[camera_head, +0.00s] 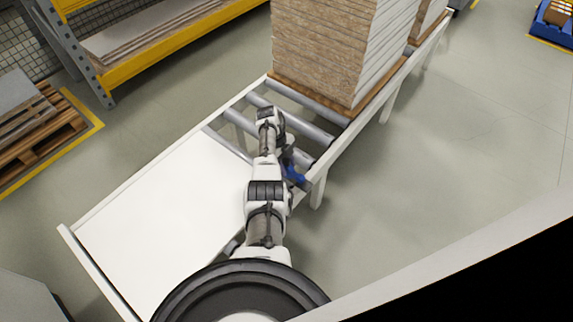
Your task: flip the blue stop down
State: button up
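The blue stop (294,174) sits at the right side of the roller conveyor, by the end of the white panel. It is small and partly hidden by my arm, so I cannot tell its exact tilt. My arm reaches forward over the conveyor and bends at its far end. My gripper (286,154) is a small dark shape just above the blue stop in the picture, very close to it. I cannot tell whether the two touch. The fingers are too small and too covered to show whether they are open.
The conveyor has grey rollers (307,104) and a white side rail (350,132). A tall stack of boards (325,50) stands on it beyond my arm. A white panel (165,215) covers the near left part. Open floor (450,130) lies to the right. A rack (165,42) and pallet (35,130) stand left.

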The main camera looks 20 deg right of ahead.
jog(key=b+v, duration=0.1)
jog(key=v, duration=1.2)
jog(key=shift+r, duration=0.35)
jog(key=shift+w+a, duration=0.1)
jog(key=shift+a, duration=0.05)
